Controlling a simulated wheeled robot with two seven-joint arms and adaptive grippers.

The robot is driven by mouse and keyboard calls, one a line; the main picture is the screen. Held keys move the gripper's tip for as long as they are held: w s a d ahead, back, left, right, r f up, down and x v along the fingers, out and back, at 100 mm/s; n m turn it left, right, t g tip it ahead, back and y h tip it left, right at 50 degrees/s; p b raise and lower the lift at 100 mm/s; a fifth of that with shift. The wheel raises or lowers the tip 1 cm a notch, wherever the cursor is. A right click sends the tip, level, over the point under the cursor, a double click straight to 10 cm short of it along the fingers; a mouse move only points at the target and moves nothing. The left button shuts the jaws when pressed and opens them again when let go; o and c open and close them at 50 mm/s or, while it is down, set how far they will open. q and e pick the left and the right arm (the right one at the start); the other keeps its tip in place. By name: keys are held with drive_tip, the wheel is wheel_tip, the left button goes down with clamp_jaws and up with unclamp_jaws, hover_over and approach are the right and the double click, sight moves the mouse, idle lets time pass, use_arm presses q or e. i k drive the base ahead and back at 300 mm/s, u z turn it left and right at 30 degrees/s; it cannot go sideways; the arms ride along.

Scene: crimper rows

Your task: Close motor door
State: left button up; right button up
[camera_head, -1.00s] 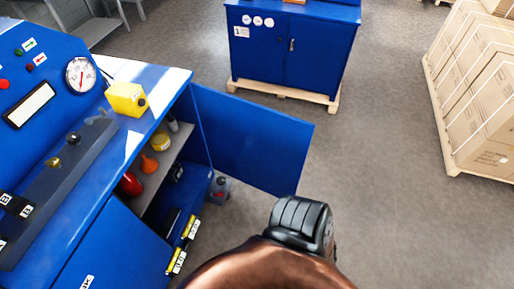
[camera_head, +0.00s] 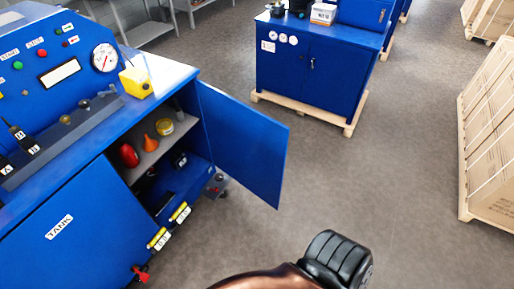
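The blue motor door (camera_head: 243,144) is a flat panel on the blue machine cabinet (camera_head: 72,229) at the left. It stands wide open, swung out to the right from its hinge edge. Inside the open compartment are a shelf with a red item (camera_head: 129,155), an orange funnel (camera_head: 150,142) and a yellow round tin (camera_head: 165,127). A copper and black part of my own arm shows at the bottom centre, apart from the door. Neither gripper's fingers show.
A second blue cabinet (camera_head: 305,75) stands on a pallet (camera_head: 310,109) at the back. A yellow box (camera_head: 136,82) sits on the machine top. The grey floor (camera_head: 370,185) right of the door is clear.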

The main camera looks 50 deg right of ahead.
sight(248, 146)
drive_tip(key=z, duration=3.1)
drive_tip(key=i, duration=3.3)
drive_tip(key=u, duration=3.85)
drive_tip(key=i, duration=0.5)
